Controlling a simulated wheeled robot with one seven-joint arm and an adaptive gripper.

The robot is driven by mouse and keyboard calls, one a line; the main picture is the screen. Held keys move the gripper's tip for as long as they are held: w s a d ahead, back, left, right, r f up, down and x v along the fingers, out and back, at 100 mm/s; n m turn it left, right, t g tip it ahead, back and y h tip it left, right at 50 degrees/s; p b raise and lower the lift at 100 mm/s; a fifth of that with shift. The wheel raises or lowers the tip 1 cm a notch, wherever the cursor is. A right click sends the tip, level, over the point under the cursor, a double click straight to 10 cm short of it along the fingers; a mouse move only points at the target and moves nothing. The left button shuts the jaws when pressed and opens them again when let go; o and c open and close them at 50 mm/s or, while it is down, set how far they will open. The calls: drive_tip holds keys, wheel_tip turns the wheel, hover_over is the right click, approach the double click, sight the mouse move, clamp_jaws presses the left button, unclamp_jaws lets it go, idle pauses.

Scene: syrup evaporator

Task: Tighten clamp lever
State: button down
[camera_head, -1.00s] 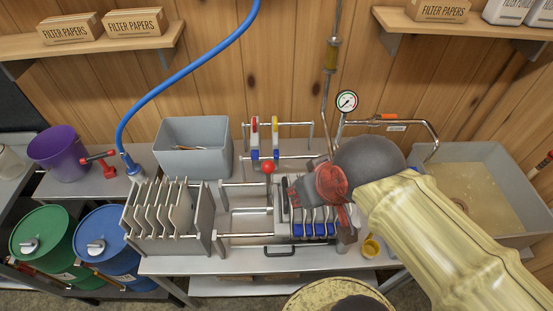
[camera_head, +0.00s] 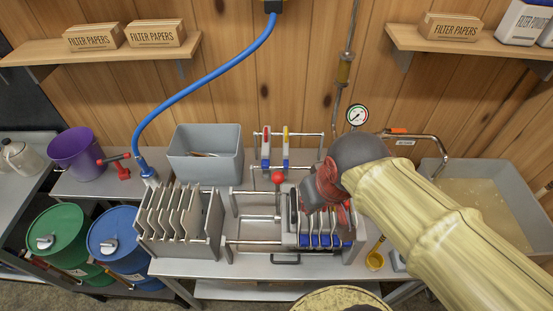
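The filter press (camera_head: 233,240) stands on the bench with a metal frame and rails. Its clamp lever (camera_head: 278,178) has a red ball knob and stands upright near the middle of the press. Several plates with blue lower parts (camera_head: 322,241) sit in the frame to the right of the lever. My gripper (camera_head: 312,203), dark with red parts, is over these plates, just right of the red knob and apart from it in the picture. My arm comes in from the right. The fingertips are not clear, so I cannot tell how far the gripper is open.
A rack of plates (camera_head: 147,240) stands left of the press, with a grey bin (camera_head: 206,176) behind it. Two upright handles, red and yellow (camera_head: 286,146), stand behind the press. A blue hose (camera_head: 190,92) hangs at left. A sink basin (camera_head: 435,174) is at right.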

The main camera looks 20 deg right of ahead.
drive_tip(key=w+f+g+p, duration=0.2)
drive_tip(key=w+p, duration=0.7)
drive_tip(key=w, duration=1.8)
wheel_tip(320, 180, down, 2)
drive_tip(key=shift+d+f+g+y+p, duration=0.2)
drive_tip(key=shift+d+g+y+p, duration=0.1)
drive_tip(key=shift+d+y, duration=0.1)
drive_tip(key=shift+w, duration=0.1)
drive_tip(key=shift+f, duration=0.15)
wheel_tip(320, 180, down, 9)
drive_tip(key=s, duration=0.2)
drive_tip(key=shift+s+a+p, duration=0.35)
drive_tip(key=shift+a+p, duration=0.05)
